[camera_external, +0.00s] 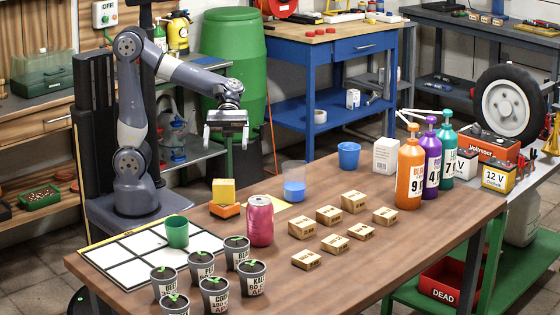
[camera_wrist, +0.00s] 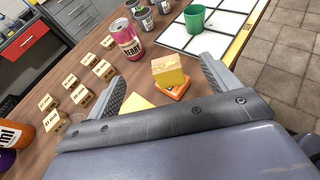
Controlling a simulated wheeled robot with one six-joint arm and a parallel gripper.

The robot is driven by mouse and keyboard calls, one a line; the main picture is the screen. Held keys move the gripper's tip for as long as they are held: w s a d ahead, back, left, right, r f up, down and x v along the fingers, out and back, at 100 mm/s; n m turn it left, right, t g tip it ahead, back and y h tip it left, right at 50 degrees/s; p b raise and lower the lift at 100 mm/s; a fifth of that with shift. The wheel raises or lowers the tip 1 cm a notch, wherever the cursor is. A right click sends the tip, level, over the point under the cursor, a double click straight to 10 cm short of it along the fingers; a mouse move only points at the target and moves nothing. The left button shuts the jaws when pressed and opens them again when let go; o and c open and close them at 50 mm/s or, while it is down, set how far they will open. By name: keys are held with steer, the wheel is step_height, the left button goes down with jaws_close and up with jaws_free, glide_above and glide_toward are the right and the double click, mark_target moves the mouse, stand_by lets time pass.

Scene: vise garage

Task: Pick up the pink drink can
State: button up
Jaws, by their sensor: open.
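The pink drink can (camera_external: 260,221) stands upright on the wooden table, right of the white grid board and behind the potted seedlings. It also shows in the wrist view (camera_wrist: 126,40), upright, with "BERRY" lettering on its side. My gripper (camera_external: 226,143) hangs above the table, behind and left of the can and well apart from it. In the wrist view my gripper (camera_wrist: 163,85) has its two fingers spread wide with nothing held between them. The can lies beyond the fingertips there.
A yellow block on an orange base (camera_external: 224,197) stands between my arm and the can. Several potted seedlings (camera_external: 214,293) and a green cup (camera_external: 176,232) stand left of the can. Pump bottles (camera_external: 410,172) stand further right.

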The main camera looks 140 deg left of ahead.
step_height(320, 180, up, 7)
steer(key=w+d+f+m+t+y+p, duration=0.1)
steer(key=w+d+m+y+p, duration=0.15)
steer(key=w+m, duration=0.3)
steer(key=w+d+f+m+t+y+p, duration=0.1)
steer(key=w+d+m+y+p, duration=0.2)
steer(key=w, duration=0.4)
steer(key=w+d+r+m+t+y+p, duration=0.1)
steer(key=w+d+m+y+p, duration=0.2)
steer(key=m, duration=0.5)
steer(key=w+d+r+m+t+y+p, duration=0.1)
steer(key=d+m+y+p, duration=0.35)
steer(key=m, duration=0.35)
glide_toward(266, 212)
steer(key=shift+h, duration=0.3)
steer(key=shift+s+a+f+p+x, duration=0.15)
steer(key=shift+a+p+x, duration=0.15)
steer(key=shift+x, duration=1.25)
steer(key=shift+s+a+f+p+x, duration=0.15)
steer(key=shift+a+p+x, duration=0.15)
steer(key=shift+x, duration=1.2)
steer(key=shift+s+a+f+p+x, duration=0.1)
steer(key=shift+a+f+p+x, duration=0.15)
steer(key=shift+x, duration=1.3)
